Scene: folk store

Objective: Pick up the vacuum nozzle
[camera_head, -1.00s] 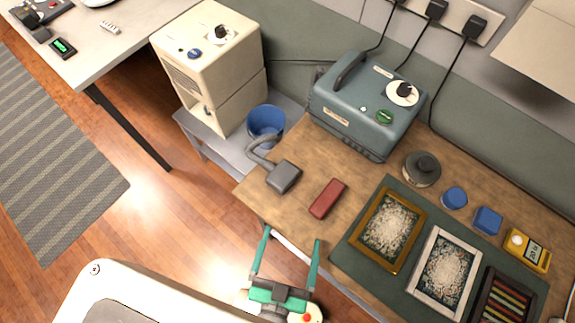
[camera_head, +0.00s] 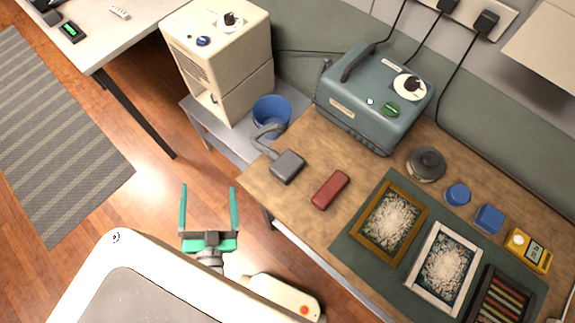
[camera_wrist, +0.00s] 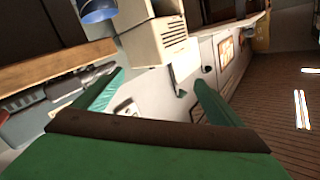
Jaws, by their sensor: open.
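The vacuum nozzle (camera_head: 287,167) is a dark grey block with a bent grey tube. It lies at the left corner of the wooden worktable (camera_head: 262,186), its tube reaching toward the blue bucket. My gripper (camera_head: 209,190) has two green fingers spread wide with nothing between them. It is over the floor, left of the table and clearly apart from the nozzle. In the wrist view my open gripper (camera_wrist: 158,85) points toward the cream cabinet (camera_wrist: 152,30); I cannot make out the nozzle there.
A red block (camera_head: 330,190) lies right of the nozzle. A blue-grey machine (camera_head: 375,95) stands behind it. The blue bucket (camera_head: 271,112) and cream cabinet (camera_head: 218,60) stand on a low grey shelf. Framed pieces (camera_head: 390,222) fill the table's right.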

